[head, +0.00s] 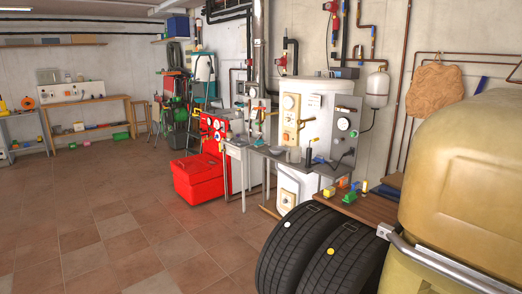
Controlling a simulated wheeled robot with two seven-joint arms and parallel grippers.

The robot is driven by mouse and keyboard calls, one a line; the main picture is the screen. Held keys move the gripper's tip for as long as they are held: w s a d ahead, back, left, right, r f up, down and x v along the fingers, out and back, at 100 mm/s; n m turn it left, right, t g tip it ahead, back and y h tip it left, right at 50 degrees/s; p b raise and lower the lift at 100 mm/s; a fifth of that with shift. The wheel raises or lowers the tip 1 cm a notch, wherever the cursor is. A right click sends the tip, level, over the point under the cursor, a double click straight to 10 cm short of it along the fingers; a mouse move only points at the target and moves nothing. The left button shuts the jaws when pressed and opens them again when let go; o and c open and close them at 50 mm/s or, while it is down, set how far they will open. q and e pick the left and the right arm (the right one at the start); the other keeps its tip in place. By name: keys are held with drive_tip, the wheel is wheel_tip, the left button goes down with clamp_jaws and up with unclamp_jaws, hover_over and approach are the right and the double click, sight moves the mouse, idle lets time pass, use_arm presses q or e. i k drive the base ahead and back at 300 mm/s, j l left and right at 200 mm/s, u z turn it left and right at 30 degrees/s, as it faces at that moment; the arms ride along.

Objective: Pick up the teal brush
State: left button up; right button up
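I cannot make out a teal brush for certain in the head view. A small upright dark item with a bluish top (309,150) stands on the grey metal table (272,152) before the white boiler. It is too small to tell whether it is a brush. Neither of my grippers is in view.
Two black tyres (285,251) stand in front of a wooden table (372,207) bearing small coloured blocks. A large yellow tank (463,175) with a metal rail fills the right side. A red chest (198,179) stands mid-room. The tiled floor (95,220) at left is clear.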

sight(259, 142)
drive_tip(key=i+j+u, duration=0.3)
drive_tip(key=i, duration=0.35)
drive_tip(key=i+j+u, duration=0.3)
drive_tip(key=i, duration=0.35)
drive_tip(key=i+u, duration=0.3)
drive_tip(key=i, duration=2.3)
drive_tip(key=i+z, duration=0.1)
drive_tip(key=i, duration=0.45)
drive_tip(key=i+j+z, duration=0.1)
drive_tip(key=i, duration=0.5)
drive_tip(key=i+j+z, duration=0.1)
drive_tip(key=i, duration=0.45)
